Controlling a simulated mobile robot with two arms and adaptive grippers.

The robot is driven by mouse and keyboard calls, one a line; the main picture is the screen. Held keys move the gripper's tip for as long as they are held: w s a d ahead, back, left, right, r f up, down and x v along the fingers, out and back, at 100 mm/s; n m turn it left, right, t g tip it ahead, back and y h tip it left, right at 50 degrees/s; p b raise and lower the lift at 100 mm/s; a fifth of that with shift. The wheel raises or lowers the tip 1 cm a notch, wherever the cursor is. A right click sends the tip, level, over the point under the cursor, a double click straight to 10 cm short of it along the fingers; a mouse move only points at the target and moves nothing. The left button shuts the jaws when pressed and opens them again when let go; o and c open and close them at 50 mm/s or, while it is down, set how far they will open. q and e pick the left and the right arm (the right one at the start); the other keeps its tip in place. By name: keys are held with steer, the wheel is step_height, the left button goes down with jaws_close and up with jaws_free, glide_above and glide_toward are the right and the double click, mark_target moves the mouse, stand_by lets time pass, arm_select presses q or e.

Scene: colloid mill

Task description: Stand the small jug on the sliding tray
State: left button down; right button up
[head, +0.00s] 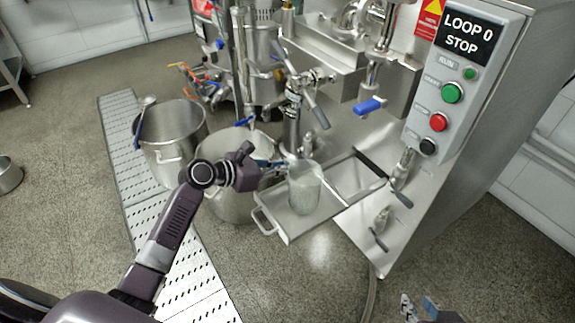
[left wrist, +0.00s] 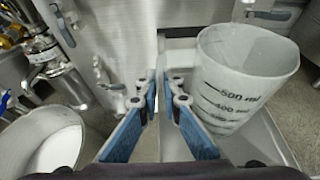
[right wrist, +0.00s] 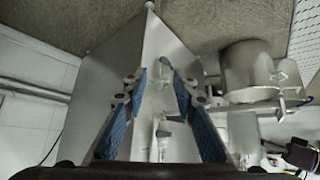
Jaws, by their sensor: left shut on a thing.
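The small jug (head: 304,190) is clear, upright and marked in ml. In the head view it appears over the sliding tray (head: 272,223); I cannot tell if its base touches the tray floor. In the left wrist view the jug (left wrist: 248,75) fills the upper right, with the tray (left wrist: 268,140) below it. My left gripper (head: 272,164) is beside the jug's left side, shut on it; the grip itself is mostly hidden. My right gripper (head: 428,306) is at the bottom right of the head view. Its fingers are apart and empty in the right wrist view (right wrist: 165,85).
Two big steel pots (head: 172,140) (head: 226,190) stand left of the tray. The mill's outlet pipe and levers (head: 313,105) rise behind the jug. A blue-handled valve (head: 369,105) and a control panel (head: 452,85) are at the right. Floor in front is clear.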

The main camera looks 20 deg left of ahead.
arm_select(q)
steer(key=c, duration=2.5)
jaws_free()
steer(key=shift+c, duration=0.2)
steer(key=o, duration=0.4)
arm_select(e)
steer(key=shift+s+f, duration=0.1)
steer(key=shift+s, duration=0.05)
